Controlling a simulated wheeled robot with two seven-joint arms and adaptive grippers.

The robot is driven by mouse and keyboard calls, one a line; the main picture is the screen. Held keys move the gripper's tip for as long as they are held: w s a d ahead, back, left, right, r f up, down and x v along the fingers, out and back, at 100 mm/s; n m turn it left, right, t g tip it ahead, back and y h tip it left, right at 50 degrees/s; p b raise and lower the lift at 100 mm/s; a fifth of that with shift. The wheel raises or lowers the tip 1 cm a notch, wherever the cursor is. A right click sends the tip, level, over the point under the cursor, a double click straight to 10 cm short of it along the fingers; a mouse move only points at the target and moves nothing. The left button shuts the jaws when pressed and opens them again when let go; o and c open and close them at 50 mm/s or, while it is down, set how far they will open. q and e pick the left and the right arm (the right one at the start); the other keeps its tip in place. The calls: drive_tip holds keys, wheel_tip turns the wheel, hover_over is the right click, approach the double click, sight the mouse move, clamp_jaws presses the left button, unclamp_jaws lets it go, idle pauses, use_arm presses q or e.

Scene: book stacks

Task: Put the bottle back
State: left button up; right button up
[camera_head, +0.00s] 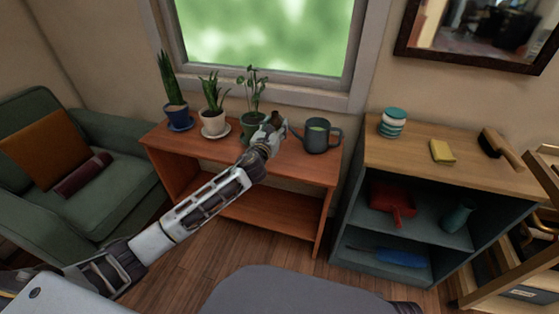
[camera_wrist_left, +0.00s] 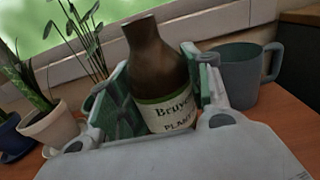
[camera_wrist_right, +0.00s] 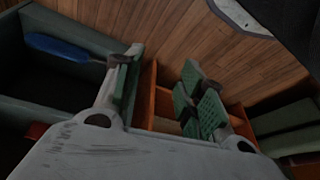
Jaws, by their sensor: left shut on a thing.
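The brown bottle (camera_wrist_left: 158,60) with a cream and green label is between the green-padded fingers of my left gripper (camera_wrist_left: 160,88), which is shut on it. In the head view my left gripper (camera_head: 269,132) is over the back of the orange-brown wooden table (camera_head: 304,168), between the potted plants and the grey mug (camera_head: 316,138). Only a little of the bottle shows there; the gripper hides the rest. I cannot tell whether its base touches the table. My right gripper (camera_wrist_right: 160,78) is open and empty, above the wood floor in its wrist view.
Three potted plants stand left of the bottle, the nearest in a green pot (camera_head: 251,122). A shelf unit (camera_head: 350,190) at the right holds a yellow sponge (camera_head: 442,151), a brush and a red dustpan. A green armchair (camera_head: 110,205) is at the left. The table's front is clear.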

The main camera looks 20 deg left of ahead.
use_arm(q)
drive_tip(key=shift+d+f, duration=0.1)
drive_tip(key=shift+f, duration=0.05)
use_arm(e)
drive_tip(key=shift+s+d+f+g, duration=0.15)
drive_tip(key=shift+s+g, duration=0.1)
drive_tip(key=shift+s, duration=0.25)
drive_tip(key=shift+s+d+f+g, duration=0.15)
drive_tip(key=shift+s+g, duration=0.1)
drive_tip(key=shift+s, duration=0.25)
use_arm(q)
drive_tip(key=shift+f, duration=0.15)
use_arm(e)
drive_tip(key=shift+r, duration=0.1)
use_arm(q)
drive_tip(key=shift+f+b, duration=0.35)
drive_tip(key=shift+f, duration=0.25)
drive_tip(key=shift+f+b, duration=0.95)
drive_tip(key=shift+f, duration=1.2)
use_arm(e)
drive_tip(key=r, duration=0.3)
drive_tip(key=shift+w+a+r+t, duration=0.15)
drive_tip(key=shift+a+r+t, duration=0.2)
drive_tip(key=shift+t, duration=0.05)
use_arm(q)
drive_tip(key=shift+f, duration=0.15)
